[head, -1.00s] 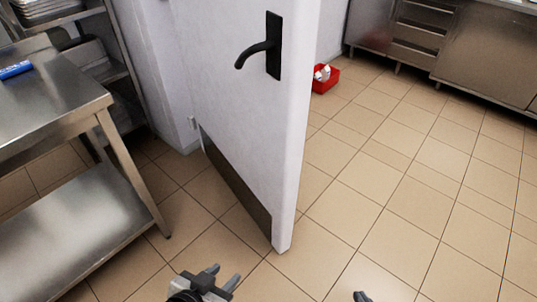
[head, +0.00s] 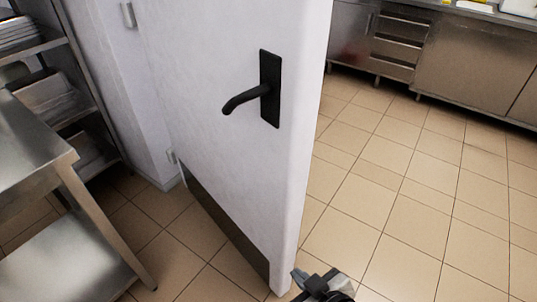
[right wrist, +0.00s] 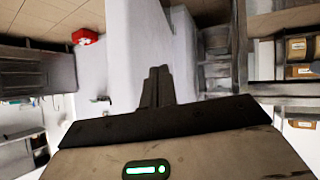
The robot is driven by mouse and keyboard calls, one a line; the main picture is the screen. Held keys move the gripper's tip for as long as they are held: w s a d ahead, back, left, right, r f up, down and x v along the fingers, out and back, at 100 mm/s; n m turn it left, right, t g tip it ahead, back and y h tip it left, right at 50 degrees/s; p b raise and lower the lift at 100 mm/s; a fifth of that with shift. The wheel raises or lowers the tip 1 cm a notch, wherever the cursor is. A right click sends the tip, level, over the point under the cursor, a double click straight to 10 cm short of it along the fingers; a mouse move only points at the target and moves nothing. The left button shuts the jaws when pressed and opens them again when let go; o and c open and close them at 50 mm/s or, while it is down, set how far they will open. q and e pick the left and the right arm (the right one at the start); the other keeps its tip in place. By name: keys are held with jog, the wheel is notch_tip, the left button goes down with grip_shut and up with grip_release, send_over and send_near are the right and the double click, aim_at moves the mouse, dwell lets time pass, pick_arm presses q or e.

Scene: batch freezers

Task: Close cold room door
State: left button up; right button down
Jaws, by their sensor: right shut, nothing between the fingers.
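The cold room door (head: 220,120) stands open in the head view, a white slab with a dark kick plate along its bottom. Its black lever handle (head: 257,90) is on the face towards me, near the free edge. Hinges show on the left side. My right gripper (head: 299,275) is low, by the bottom of the door's free edge, shut and empty. I cannot tell whether it touches the door. In the right wrist view the shut fingers (right wrist: 156,86) point at a white surface, seemingly the door (right wrist: 130,50). My left gripper is out of view.
A steel table (head: 40,150) stands close on the left, with a shelf rack (head: 70,75) behind it. Steel cabinets (head: 465,65) line the back right. The tiled floor right of the door is clear. A red container (right wrist: 85,36) shows in the right wrist view.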

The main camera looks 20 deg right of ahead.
aim_at(281, 172)
jog(key=w+r+n+t+b, duration=0.1)
jog(key=w+r+n+t, duration=0.65)
jog(key=r+n, duration=0.65)
jog(key=shift+n+g+y, duration=0.3)
jog(key=shift+n+g, duration=0.05)
jog(key=shift+n, duration=0.45)
jog(key=w, duration=0.4)
jog(key=w+d+f+p, duration=0.1)
jog(key=w, duration=0.3)
jog(key=w+d+f+p, duration=0.1)
jog(key=w, duration=0.3)
jog(key=shift+w, duration=0.1)
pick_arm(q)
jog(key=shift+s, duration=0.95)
pick_arm(e)
jog(key=shift+f, duration=0.1)
